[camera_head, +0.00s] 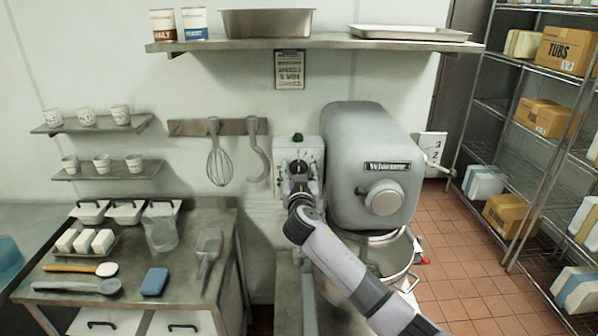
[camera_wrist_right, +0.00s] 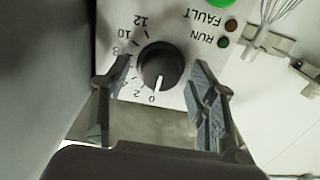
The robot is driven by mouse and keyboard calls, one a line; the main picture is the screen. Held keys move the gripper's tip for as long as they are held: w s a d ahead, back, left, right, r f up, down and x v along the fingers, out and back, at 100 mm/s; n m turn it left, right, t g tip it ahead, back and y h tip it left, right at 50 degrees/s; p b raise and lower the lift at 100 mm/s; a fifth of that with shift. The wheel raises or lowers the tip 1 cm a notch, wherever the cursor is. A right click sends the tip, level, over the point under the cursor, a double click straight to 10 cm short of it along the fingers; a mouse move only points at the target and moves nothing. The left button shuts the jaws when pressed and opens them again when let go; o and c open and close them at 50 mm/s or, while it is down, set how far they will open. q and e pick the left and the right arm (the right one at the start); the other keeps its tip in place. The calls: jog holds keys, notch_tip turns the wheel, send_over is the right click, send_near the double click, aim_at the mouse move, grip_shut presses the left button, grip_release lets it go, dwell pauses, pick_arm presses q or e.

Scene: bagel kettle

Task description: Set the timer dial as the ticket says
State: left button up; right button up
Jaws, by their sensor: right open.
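The timer dial (camera_wrist_right: 160,66) is a dark round knob on a pale control panel (camera_wrist_right: 190,25), which looks upside down in the right wrist view. Numbers run around it from 0 to 12, and its white pointer is at or close to 0. My right gripper (camera_wrist_right: 161,76) is open, with one finger on each side of the dial and visible gaps to it. In the head view my right gripper (camera_head: 299,186) covers most of the panel's lower part. A printed notice (camera_head: 289,69) hangs under the shelf, its text too small to read. My left gripper is not in view.
The grey mixer (camera_head: 368,150) stands close right of the panel. A whisk (camera_head: 219,160) and a hook hang left. The green button (camera_wrist_right: 221,2) sits near the FAULT and RUN lamps.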

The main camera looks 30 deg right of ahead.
jog(key=shift+c, duration=0.5)
jog(key=shift+r, duration=0.1)
jog(key=c, duration=1)
jog(key=shift+c, duration=0.2)
jog(key=shift+m+b, duration=0.4)
jog(key=shift+b, duration=0.35)
jog(key=m+b, duration=0.6)
jog(key=b, duration=0.3)
jog(key=shift+s, duration=0.15)
jog(key=m+b, duration=0.2)
jog(key=m, duration=0.2)
jog(key=shift+d+r+m+b, duration=0.1)
jog(key=shift+m+b, duration=0.45)
jog(key=shift+m, duration=1.15)
